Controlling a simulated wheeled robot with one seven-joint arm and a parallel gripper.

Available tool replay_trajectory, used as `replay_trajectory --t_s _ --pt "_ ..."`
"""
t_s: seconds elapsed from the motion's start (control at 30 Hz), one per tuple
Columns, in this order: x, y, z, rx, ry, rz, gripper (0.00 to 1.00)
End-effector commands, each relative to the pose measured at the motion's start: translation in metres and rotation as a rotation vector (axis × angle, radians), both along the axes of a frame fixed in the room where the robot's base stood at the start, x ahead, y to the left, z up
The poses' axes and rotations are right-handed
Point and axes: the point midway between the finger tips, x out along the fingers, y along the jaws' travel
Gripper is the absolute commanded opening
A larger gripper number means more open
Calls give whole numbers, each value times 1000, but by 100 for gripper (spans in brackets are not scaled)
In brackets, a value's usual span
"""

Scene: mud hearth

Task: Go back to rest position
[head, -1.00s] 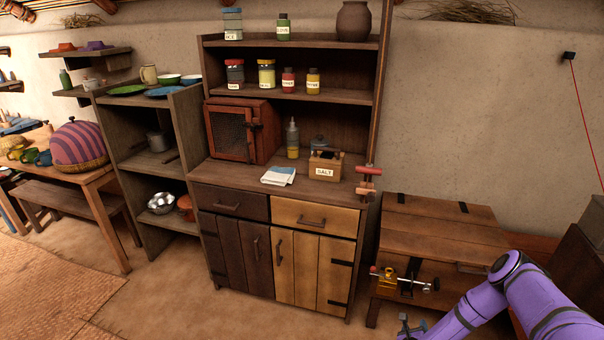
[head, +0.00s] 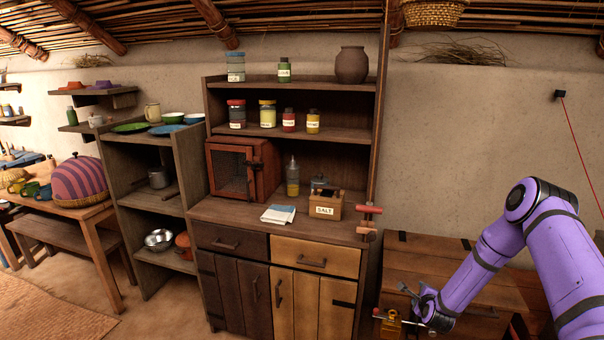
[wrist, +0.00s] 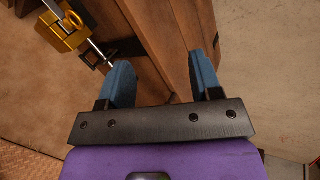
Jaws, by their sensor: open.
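My gripper (head: 414,291) is at the lower right of the head view, at the end of my purple arm. It is in front of the low wooden chest (head: 455,268). In the wrist view my gripper (wrist: 162,80) shows two blue fingers set well apart, with nothing held between them. The wooden edge of furniture (wrist: 165,40) lies beyond the fingers. A brass fitting with a metal rod (wrist: 68,30) is at the upper left of the wrist view, apart from the fingers. It also shows low in the head view (head: 391,324), partly cut off.
A wooden cabinet (head: 283,240) stands at the centre with a red-brown box (head: 230,168), a salt box (head: 325,204) and several jars. Red-handled pegs (head: 369,210) stick out from its right side.

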Motion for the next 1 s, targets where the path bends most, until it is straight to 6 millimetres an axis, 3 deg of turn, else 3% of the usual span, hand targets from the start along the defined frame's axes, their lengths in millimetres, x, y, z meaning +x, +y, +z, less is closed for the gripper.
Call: replay_trajectory --t_s 0.03,0.2,0.5,0.77,1.0 --pt "8 2 22 -36 11 36 59" --pt "22 9 83 -157 71 156 59" --pt "23 25 192 -377 172 353 59" --pt "2 42 282 -562 254 511 59" --pt "-36 57 359 -722 328 645 59"
